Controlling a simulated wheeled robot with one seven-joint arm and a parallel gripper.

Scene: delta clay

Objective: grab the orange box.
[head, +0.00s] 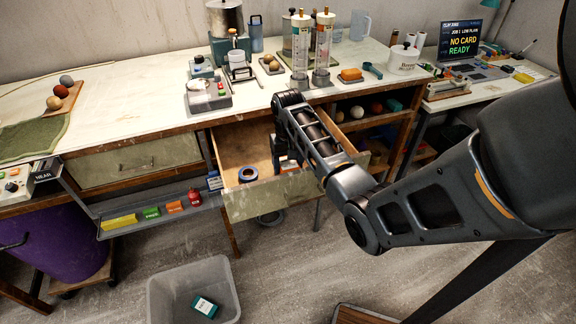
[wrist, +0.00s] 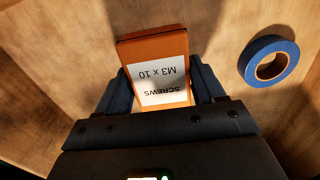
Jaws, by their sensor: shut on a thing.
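In the wrist view, the orange box (wrist: 153,49) has a white label reading "SCREWS M3 x 10". It stands between the two fingers of my gripper (wrist: 160,88), which are shut on its sides. The box is inside an open wooden drawer (wrist: 60,45); I cannot tell whether it touches the drawer floor. In the head view, my arm reaches down into the drawer (head: 238,150), and my gripper (head: 287,163) is at its right part. The box is mostly hidden by the arm there.
The drawer walls surround my gripper. The worktop (head: 130,105) above holds jars and tools. A grey bin (head: 180,290) stands on the floor in front.

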